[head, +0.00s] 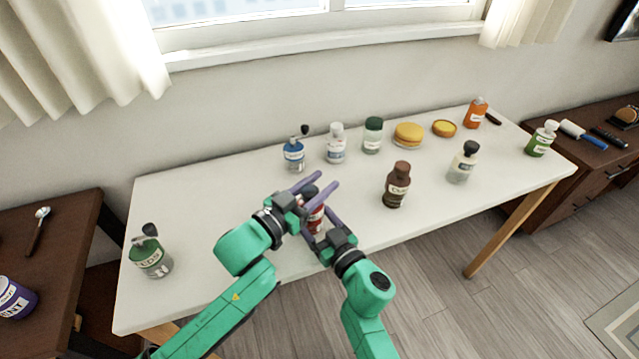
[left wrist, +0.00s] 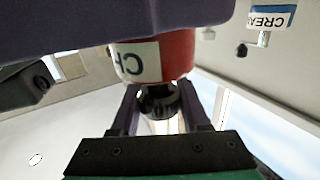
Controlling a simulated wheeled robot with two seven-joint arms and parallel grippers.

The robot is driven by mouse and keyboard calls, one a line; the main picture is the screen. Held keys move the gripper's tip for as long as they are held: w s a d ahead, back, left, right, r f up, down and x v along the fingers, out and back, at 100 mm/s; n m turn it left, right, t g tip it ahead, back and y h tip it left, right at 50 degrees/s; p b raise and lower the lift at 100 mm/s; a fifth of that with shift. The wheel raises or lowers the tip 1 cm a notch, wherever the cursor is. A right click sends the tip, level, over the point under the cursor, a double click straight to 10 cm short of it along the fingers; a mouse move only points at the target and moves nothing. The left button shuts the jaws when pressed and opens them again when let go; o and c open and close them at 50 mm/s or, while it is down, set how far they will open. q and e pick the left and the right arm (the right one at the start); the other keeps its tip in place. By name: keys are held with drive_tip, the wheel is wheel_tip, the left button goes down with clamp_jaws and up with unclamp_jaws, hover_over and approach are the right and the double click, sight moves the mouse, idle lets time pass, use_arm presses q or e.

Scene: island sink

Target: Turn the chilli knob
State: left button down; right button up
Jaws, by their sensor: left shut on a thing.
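The chilli bottle (head: 315,217) is red with a white label and stands at the front middle of the white table, partly hidden by my grippers. Its dark knob (head: 309,192) is on top. My left gripper (head: 322,183) is shut on the knob, one finger on each side. In the left wrist view the dark knob (left wrist: 160,100) sits between the fingers, below the red body (left wrist: 178,55) with "CH" upside down. My right gripper (head: 315,217) has its fingers on both sides of the bottle's body; a purple finger covers part of it in the left wrist view.
A blue-labelled bottle (head: 293,155) and a white one (head: 336,143) stand behind my left gripper. A brown bottle (head: 396,186) stands to the right. A green-labelled bottle (head: 151,258) is at the table's left end.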

use_arm(q)
drive_tip(key=m+g+h, duration=0.2)
drive_tip(key=g, duration=0.1)
drive_tip(key=m+g+h, duration=0.1)
drive_tip(key=shift+s+d+r+m+g, duration=0.15)
drive_tip(key=shift+s+d+m+g, duration=0.15)
drive_tip(key=shift+s+d+m, duration=0.1)
drive_tip(key=shift+s+m+g+h, duration=0.25)
drive_tip(key=shift+m+g+h, duration=0.5)
drive_tip(key=shift+g, duration=0.55)
drive_tip(key=shift+c, duration=1.8)
unclamp_jaws()
drive_tip(key=shift+a, duration=0.1)
drive_tip(key=v, duration=0.7)
drive_tip(key=shift+a, duration=0.2)
drive_tip(key=shift+s, duration=0.1)
